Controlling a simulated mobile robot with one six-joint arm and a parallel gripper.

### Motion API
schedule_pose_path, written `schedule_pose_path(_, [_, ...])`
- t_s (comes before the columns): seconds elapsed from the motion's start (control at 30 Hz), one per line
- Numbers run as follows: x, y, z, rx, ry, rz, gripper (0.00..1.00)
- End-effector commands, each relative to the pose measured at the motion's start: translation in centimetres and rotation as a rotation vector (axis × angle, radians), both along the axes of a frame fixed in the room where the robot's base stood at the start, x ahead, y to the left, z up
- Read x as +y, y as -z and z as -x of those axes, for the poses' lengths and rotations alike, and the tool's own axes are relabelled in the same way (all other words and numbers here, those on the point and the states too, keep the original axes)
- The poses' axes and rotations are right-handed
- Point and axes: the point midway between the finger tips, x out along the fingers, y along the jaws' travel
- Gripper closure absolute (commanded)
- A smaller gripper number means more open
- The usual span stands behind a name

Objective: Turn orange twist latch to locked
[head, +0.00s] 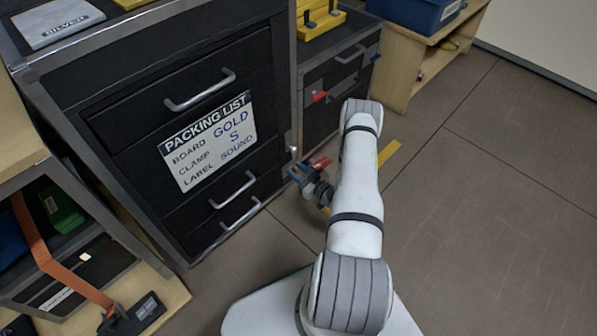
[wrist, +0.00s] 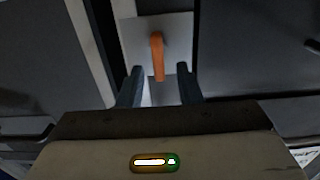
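The orange twist latch (wrist: 157,56) shows in the wrist view as an orange handle on a light grey plate (wrist: 178,27). The handle points nearly straight down in that picture. My gripper (wrist: 160,90) is open, with one dark finger on each side of the latch's lower end. I cannot tell whether either finger touches it. In the head view my gripper (head: 303,172) is beside the right front edge of the dark drawer cabinet, and the latch cannot be made out there.
The dark drawer cabinet (head: 112,119) has metal handles and a packing list sign (head: 208,140). A second cabinet with a red knob (head: 320,96) stands behind my arm. An orange strap (head: 62,262) hangs at the lower left. Open floor (head: 490,190) lies to the right.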

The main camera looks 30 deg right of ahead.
Motion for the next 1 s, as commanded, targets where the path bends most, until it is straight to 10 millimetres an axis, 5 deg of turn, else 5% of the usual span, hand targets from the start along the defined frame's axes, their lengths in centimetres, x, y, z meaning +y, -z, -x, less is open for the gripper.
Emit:
schedule_pose_path(0.43, [-0.05, 0.01, 0.05, 0.000, 0.000, 0.000, 1.00])
schedule_pose_path(1.0, [-0.26, 0.10, 0.02, 0.032, 0.001, -0.083, 1.00])
